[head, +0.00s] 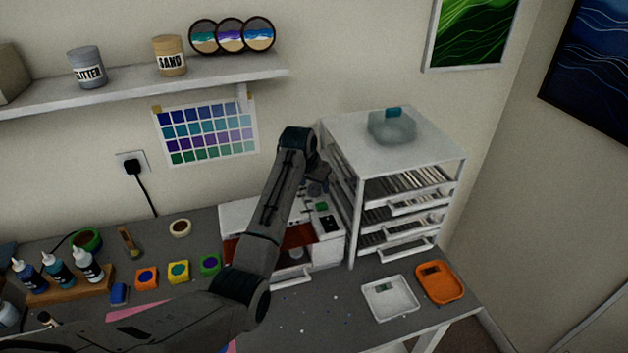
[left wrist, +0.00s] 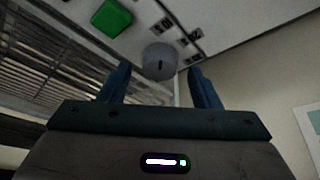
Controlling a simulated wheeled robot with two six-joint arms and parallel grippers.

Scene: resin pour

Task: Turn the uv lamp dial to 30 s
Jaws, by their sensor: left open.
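The uv lamp is a white box (head: 330,250) on the table beside the drawer unit, partly hidden behind my left arm in the head view. Its round grey dial (left wrist: 159,62) shows in the left wrist view, with a short dark mark on its face and small dark labels around it. I cannot read which label the mark points to. A green button (left wrist: 113,17) is on the same panel; it also shows in the head view (head: 321,206). My left gripper (left wrist: 161,84) is open, with the dial seen between its fingers. It also shows above the lamp (head: 318,184). My right gripper is out of view.
The white drawer unit (head: 357,190) stands close on the lamp's right, a glass container (head: 391,128) on top. A white tray (head: 390,299) and an orange tray (head: 440,283) lie at front right. Small paint pots and a bottle rack (head: 70,285) are at left.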

